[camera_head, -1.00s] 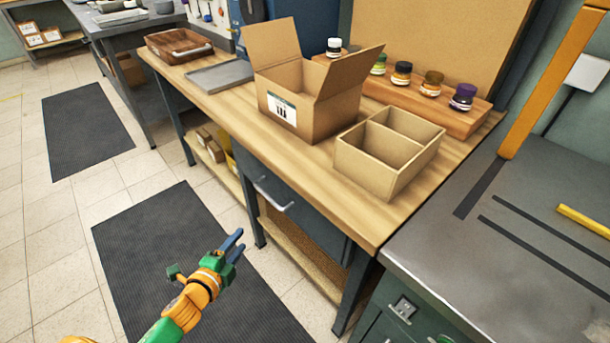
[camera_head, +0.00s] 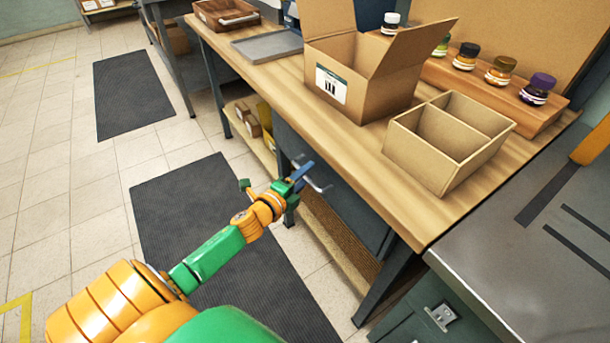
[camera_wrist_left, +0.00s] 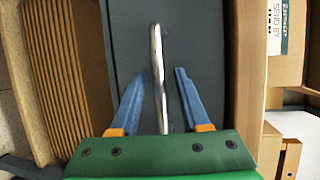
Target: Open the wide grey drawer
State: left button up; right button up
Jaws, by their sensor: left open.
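The wide grey drawer (camera_head: 347,204) sits under the front edge of the wooden bench and looks shut. Its metal bar handle (camera_head: 318,179) sticks out from its front. My left gripper (camera_head: 303,179) is at the handle, partly covering it in the head view. In the left wrist view, the open fingers of my left gripper (camera_wrist_left: 158,95) stand on either side of the handle (camera_wrist_left: 158,60), apart from it. The dark drawer front (camera_wrist_left: 205,45) lies behind the fingers. My right gripper is not in view.
On the bench (camera_head: 420,215) stand an open cardboard box (camera_head: 375,85), a divided box (camera_head: 430,160) and a grey tray (camera_head: 268,46). Several jars stand on a wooden riser (camera_head: 450,77). A lower shelf (camera_head: 340,245) lies under the drawer. A dark mat (camera_head: 180,200) covers the floor.

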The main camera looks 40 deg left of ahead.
pick_arm(q)
grip_shut()
dwell(1.3)
